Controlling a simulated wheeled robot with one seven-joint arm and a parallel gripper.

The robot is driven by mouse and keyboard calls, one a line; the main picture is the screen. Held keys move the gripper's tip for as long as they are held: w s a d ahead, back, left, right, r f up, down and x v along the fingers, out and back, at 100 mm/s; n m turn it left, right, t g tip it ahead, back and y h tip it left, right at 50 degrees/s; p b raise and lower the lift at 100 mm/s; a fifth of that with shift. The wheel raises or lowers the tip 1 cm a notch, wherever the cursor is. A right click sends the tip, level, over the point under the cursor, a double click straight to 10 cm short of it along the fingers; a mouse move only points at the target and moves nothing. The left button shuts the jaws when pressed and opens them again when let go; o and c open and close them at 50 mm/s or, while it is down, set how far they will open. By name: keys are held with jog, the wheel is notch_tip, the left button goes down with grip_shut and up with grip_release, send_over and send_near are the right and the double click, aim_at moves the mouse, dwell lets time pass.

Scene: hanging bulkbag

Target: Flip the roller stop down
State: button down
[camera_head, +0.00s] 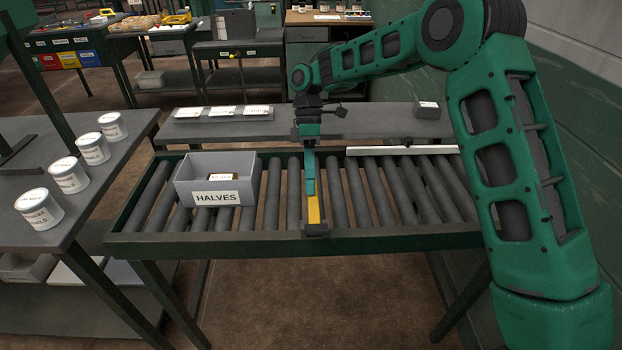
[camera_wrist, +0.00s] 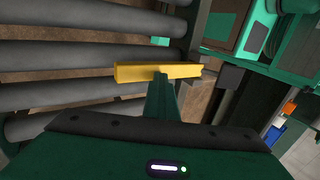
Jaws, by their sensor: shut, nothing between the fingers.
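The roller stop is a yellow bar (camera_head: 314,210) lying low along the rollers, with a dark bracket at its near end on the front rail of the roller table. My gripper (camera_head: 309,172) is above the bar's far part, fingers pointing down and shut with nothing between them. In the wrist view the yellow bar (camera_wrist: 155,72) runs across the picture just beyond my fingertips (camera_wrist: 161,80). The fingertips overlap the bar there; I cannot tell whether they touch it.
A grey bin labelled HALVES (camera_head: 215,187) sits on the rollers (camera_head: 356,190) left of the stop. A white bar (camera_head: 402,150) lies along the far rail at right. Several labelled cans stand on the left table (camera_head: 95,205). A green wall (camera_head: 575,115) is at right.

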jog(key=shift+f, duration=0.65)
jog(key=shift+d, duration=0.1)
jog(key=r, duration=0.4)
jog(key=shift+w+r, duration=0.3)
jog(key=shift+r, duration=0.05)
jog(key=w+r, duration=0.5)
jog(key=w, duration=0.3)
jog(key=shift+a+r, duration=0.25)
jog(key=shift+a, duration=0.1)
jog(key=shift+w+d, duration=0.1)
